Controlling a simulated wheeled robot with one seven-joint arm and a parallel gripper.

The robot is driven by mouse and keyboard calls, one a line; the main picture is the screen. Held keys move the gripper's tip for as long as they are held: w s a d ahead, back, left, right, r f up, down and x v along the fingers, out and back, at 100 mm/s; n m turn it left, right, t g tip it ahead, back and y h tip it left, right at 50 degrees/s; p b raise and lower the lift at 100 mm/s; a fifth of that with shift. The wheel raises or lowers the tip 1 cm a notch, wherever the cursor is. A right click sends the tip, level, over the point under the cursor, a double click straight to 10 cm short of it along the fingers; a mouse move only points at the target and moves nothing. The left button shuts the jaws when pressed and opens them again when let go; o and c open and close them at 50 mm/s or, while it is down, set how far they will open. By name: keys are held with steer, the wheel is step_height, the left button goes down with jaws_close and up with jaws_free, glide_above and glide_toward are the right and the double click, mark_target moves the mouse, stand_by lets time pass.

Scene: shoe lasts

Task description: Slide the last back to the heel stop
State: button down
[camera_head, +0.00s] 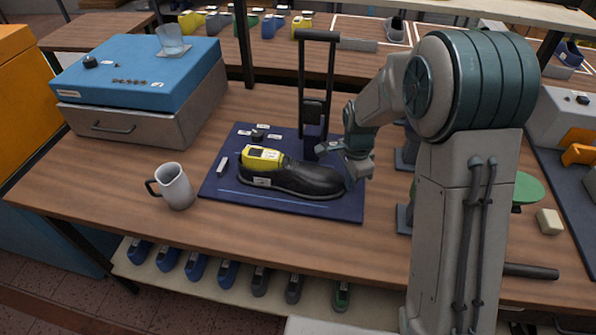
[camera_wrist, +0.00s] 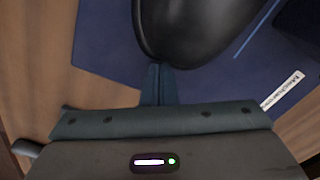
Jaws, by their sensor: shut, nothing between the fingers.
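The last is black and shoe-shaped with a yellow top (camera_head: 262,154). It lies on the dark blue mat (camera_head: 215,186), yellow heel end to the left and rounded black toe to the right. A small pale bar (camera_head: 222,167) stands left of the heel with a gap between; it may be the heel stop. My gripper is at the toe end in the head view, its fingertips partly hidden. In the wrist view my gripper (camera_wrist: 158,70) is shut and empty, its fingertips right at the black tip of the last (camera_wrist: 195,30); contact looks likely but is not certain.
A black upright frame (camera_head: 318,85) stands behind the last. A grey mug (camera_head: 175,186) is left of the mat, and a blue-topped drawer box (camera_head: 135,75) is at the back left. Bare wood lies in front of the mat.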

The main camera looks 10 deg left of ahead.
mark_target(334, 175)
steer(key=shift+a, duration=2.3)
steer(key=shift+d, duration=0.1)
steer(key=shift+d, duration=0.9)
step_height(334, 175, up, 8)
steer(key=p, duration=0.5)
